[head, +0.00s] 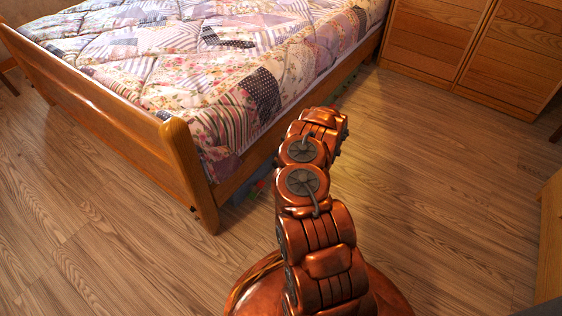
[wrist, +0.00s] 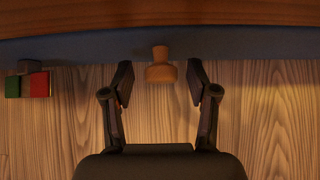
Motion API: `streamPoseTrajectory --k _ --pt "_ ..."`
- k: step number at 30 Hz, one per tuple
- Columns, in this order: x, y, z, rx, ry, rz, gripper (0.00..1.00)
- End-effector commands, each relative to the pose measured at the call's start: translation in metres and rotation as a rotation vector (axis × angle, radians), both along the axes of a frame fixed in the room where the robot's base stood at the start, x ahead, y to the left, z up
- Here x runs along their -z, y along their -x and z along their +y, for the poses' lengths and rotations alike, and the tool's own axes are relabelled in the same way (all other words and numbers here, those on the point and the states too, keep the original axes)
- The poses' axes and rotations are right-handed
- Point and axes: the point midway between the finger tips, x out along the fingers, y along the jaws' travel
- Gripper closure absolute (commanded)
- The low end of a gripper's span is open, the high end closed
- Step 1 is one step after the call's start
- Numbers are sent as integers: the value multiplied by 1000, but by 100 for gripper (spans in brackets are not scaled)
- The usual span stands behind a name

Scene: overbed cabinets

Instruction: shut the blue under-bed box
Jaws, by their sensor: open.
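The blue under-bed box (wrist: 235,44) shows in the wrist view as a dark blue band along the bed's wooden edge. Its wooden knob (wrist: 160,72) sticks out from the middle of the band. My gripper (wrist: 160,84) is open, with one finger on each side of the knob and a visible gap to both. The knob is not gripped. Most of the box is hidden under the bed, and how far it stands out is hard to tell. In the head view my arm hides the gripper and the knob.
The bed (head: 190,70) with a patchwork quilt stands at the upper left. Small red and green blocks (wrist: 39,84) lie left of my gripper, near the box. Wooden cabinets (head: 470,45) stand at the upper right. The floor (head: 430,170) right of my arm is clear.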

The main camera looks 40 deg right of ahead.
Motion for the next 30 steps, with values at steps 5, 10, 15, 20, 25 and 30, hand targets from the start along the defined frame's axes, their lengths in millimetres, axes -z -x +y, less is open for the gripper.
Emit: streamPoseTrajectory --k 5,10,15,20,25,30 --pt "-6 4 -2 1 0 -1 41" --pt "-18 16 -6 3 1 -1 41" --pt "-33 31 -11 4 -1 -1 41" --pt "-48 43 -15 4 1 -2 41" --pt "-62 59 -18 4 -3 -1 41" --pt "-76 70 -23 1 -1 -3 41"
